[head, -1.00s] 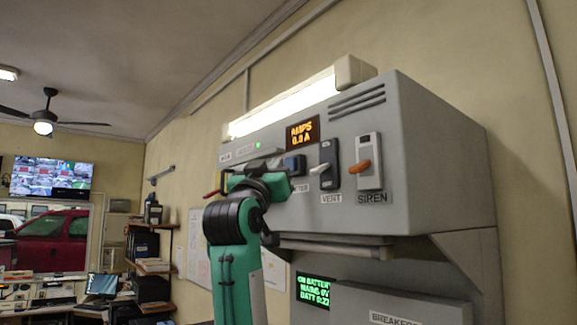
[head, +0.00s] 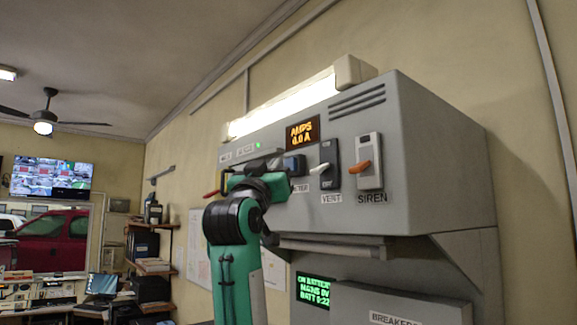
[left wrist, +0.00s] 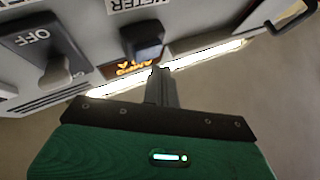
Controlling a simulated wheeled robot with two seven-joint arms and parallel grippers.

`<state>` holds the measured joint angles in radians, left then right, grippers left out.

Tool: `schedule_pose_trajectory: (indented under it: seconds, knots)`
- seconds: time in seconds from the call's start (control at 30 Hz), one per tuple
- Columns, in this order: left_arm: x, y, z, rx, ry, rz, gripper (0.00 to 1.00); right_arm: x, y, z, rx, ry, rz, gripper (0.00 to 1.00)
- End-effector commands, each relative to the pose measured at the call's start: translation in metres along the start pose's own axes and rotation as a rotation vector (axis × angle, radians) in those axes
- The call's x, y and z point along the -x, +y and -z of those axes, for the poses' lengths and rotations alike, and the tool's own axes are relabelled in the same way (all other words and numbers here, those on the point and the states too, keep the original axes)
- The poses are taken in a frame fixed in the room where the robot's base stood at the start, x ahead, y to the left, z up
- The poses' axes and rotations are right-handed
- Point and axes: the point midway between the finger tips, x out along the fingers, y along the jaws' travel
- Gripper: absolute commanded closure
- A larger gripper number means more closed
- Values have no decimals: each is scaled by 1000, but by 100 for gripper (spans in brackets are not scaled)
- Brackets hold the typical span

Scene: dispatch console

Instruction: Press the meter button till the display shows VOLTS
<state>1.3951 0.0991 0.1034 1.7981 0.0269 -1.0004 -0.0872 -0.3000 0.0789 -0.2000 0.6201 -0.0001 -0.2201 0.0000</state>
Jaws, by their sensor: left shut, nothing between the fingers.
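The amber display (head: 302,132) on the grey console reads AMPS 0.0 A. The dark blue meter button (head: 294,165) sits below it, with a partly covered METER label (head: 300,188) underneath. My left gripper (head: 282,181) is in front of the panel, at the button's lower left in the head view. In the left wrist view, where the panel appears upside down, its shut, empty fingers (left wrist: 161,75) point toward the panel close to the meter button (left wrist: 148,40). I cannot tell whether they touch it. My right gripper is not in view.
The VENT switch (head: 325,164) and the orange-levered SIREN switch (head: 370,163) are right of the button. A lit lamp (head: 285,106) runs along the console top. A ledge (head: 335,248) and a green-text screen (head: 313,290) are below. A red handle (head: 211,193) shows left of my gripper.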

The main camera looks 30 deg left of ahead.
Motion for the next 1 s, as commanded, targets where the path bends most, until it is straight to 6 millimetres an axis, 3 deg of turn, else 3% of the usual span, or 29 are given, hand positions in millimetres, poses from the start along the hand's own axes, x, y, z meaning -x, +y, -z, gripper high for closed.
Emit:
schedule_pose_trajectory:
  seconds: [1.0]
  knots:
    - [-8,6,-6,0,-1,0,100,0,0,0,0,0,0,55]
